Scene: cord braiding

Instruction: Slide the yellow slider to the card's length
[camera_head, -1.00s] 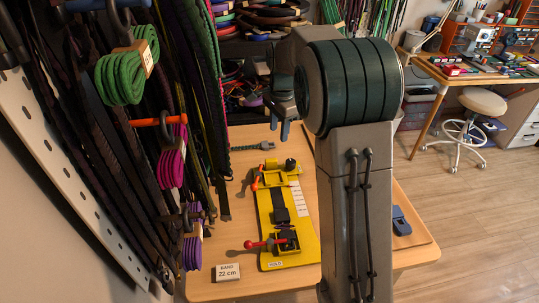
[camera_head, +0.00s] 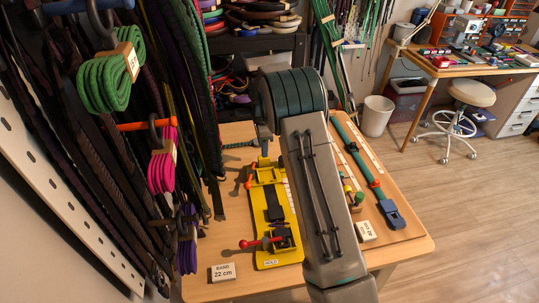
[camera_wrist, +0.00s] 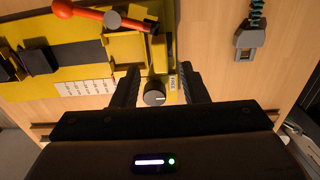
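The yellow slider (camera_head: 264,163), with a dark knob, sits at the far end of the yellow gauge board (camera_head: 272,264). In the wrist view, the slider (camera_wrist: 127,47) carries a red-orange lever, and its black knob (camera_wrist: 154,98) shows between my fingers. My gripper (camera_wrist: 157,78) is open, with one dark finger on each side of the knob. I cannot tell whether they touch it. In the head view my arm hides most of the gripper. The card (camera_head: 222,272) reads "BAND 22 cm" and stands at the table's near left. A white scale strip (camera_wrist: 85,87) runs along the board.
A red-handled clamp (camera_head: 270,242) sits at the board's near end. A board with a green cord and blue clamp (camera_head: 391,214) lies at the right, beside another card (camera_head: 366,231). A grey cord end (camera_wrist: 249,40) lies beyond the slider. Hanging cords (camera_head: 110,75) crowd the left.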

